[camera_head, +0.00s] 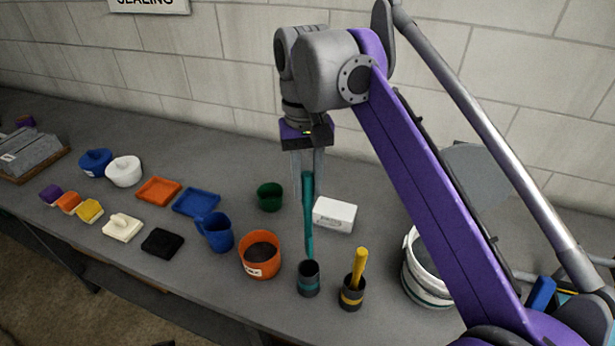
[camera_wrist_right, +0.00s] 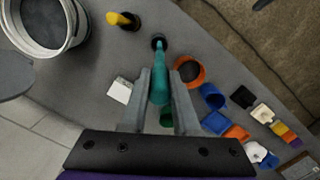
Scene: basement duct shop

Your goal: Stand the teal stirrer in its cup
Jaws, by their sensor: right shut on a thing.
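The teal stirrer (camera_head: 308,222) hangs nearly upright, its thin end downward, between the fingers of my right gripper (camera_head: 307,178). The gripper is shut on its upper part. The stirrer also shows between the fingers in the right wrist view (camera_wrist_right: 160,88). A dark cup with a teal band (camera_head: 308,284) stands on the table below. The stirrer's lower end shows at the cup's far rim; I cannot tell whether it is above, behind or just inside the mouth. The cup's mouth shows at the stirrer's far end in the wrist view (camera_wrist_right: 157,38). My left gripper is not in view.
A yellow-banded cup (camera_head: 351,299) holding a yellow stirrer (camera_head: 359,266) stands close right. An orange pot (camera_head: 260,262) stands close left. A white box (camera_head: 334,215), green cup (camera_head: 270,197) and blue mug (camera_head: 218,232) are behind. A white bucket (camera_head: 411,289) stands right.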

